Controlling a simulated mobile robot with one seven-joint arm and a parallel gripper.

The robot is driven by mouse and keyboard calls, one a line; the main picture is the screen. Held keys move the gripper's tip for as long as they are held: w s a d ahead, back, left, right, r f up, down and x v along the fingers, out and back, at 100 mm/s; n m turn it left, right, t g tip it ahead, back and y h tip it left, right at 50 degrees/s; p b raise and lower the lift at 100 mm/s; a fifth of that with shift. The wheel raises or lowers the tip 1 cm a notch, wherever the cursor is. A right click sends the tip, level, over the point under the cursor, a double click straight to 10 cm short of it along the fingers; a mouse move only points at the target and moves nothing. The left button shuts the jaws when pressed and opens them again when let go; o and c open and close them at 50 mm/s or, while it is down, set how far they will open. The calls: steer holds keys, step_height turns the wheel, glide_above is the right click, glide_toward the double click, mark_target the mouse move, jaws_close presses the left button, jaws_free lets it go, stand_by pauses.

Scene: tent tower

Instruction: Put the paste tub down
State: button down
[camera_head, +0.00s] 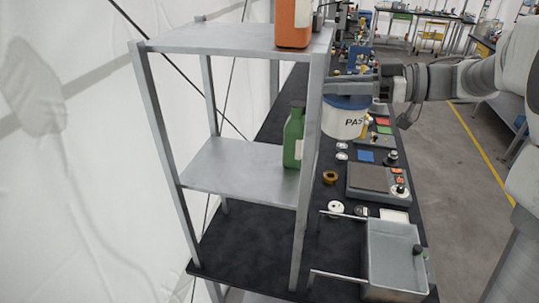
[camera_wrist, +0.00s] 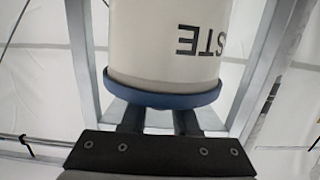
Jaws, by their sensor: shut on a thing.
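The paste tub (camera_head: 343,122) is white with a blue lid and dark lettering. My gripper (camera_head: 350,86) is shut on it near the lid and holds it in the air, just right of the metal shelf's front post. In the wrist view the tub (camera_wrist: 165,45) fills the upper middle, with the blue rim (camera_wrist: 163,97) between my gripper's fingers (camera_wrist: 158,122). The lettering shows upside down there. The tub's underside is hidden in both views.
The metal shelf's middle board (camera_head: 235,172) has free room left of a green bottle (camera_head: 293,137). An orange container (camera_head: 292,24) stands on its top board (camera_head: 225,38). The black bench (camera_head: 250,243) carries a grey tray (camera_head: 393,254), panels and small parts.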

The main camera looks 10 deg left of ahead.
steer(key=s+a+p, duration=0.1)
steer(key=s+a, duration=0.4)
steer(key=a, duration=0.7)
steer(key=shift+w+a+f, duration=0.1)
steer(key=shift+f, duration=5.9)
steer(key=shift+f, duration=0.2)
steer(key=c, duration=0.7)
jaws_free()
steer(key=shift+r, duration=0.1)
